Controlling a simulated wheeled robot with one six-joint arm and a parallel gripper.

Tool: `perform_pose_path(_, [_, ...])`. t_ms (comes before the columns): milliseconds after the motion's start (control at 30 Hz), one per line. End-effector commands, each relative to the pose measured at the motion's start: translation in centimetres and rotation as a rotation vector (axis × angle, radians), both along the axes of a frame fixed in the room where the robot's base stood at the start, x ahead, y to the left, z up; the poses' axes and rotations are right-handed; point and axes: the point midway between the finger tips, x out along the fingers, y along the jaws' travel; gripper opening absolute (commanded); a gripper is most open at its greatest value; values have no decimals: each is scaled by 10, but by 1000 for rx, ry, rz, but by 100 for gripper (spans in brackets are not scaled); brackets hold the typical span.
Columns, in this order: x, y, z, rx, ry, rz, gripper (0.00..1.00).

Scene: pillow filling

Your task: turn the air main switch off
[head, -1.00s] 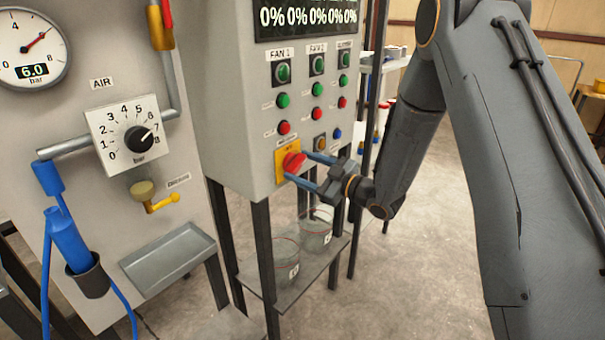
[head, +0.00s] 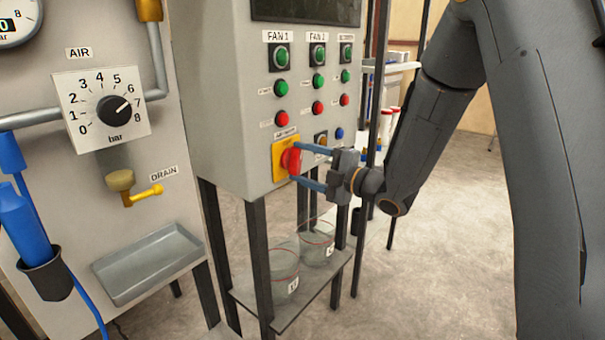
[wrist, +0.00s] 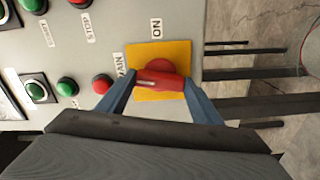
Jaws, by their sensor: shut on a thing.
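The main switch is a red knob (head: 291,160) on a yellow plate (head: 281,178), low on the front of the grey control box. Its handle stands about upright in the head view. My gripper (head: 297,165) is shut on the knob, one blue finger above and one below. In the wrist view the red handle (wrist: 160,82) lies crosswise between the two fingertips (wrist: 162,78). An "ON" label (wrist: 157,28) and a partly hidden "MAIN" label (wrist: 121,66) are beside the yellow plate (wrist: 172,53). The display (head: 305,10) on the box is dark.
Green and red buttons (head: 282,118) sit just above the switch. On the left panel are an air dial (head: 112,110), a yellow drain valve (head: 146,195) and a grey tray (head: 150,265). Clear containers (head: 317,243) stand on a shelf under the box. Open floor lies right.

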Motion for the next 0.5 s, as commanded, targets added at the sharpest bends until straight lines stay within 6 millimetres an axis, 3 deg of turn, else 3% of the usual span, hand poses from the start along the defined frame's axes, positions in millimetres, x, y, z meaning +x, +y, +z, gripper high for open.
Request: perform_pose_path(500, [0,0,-1,-134,-171,1,37])
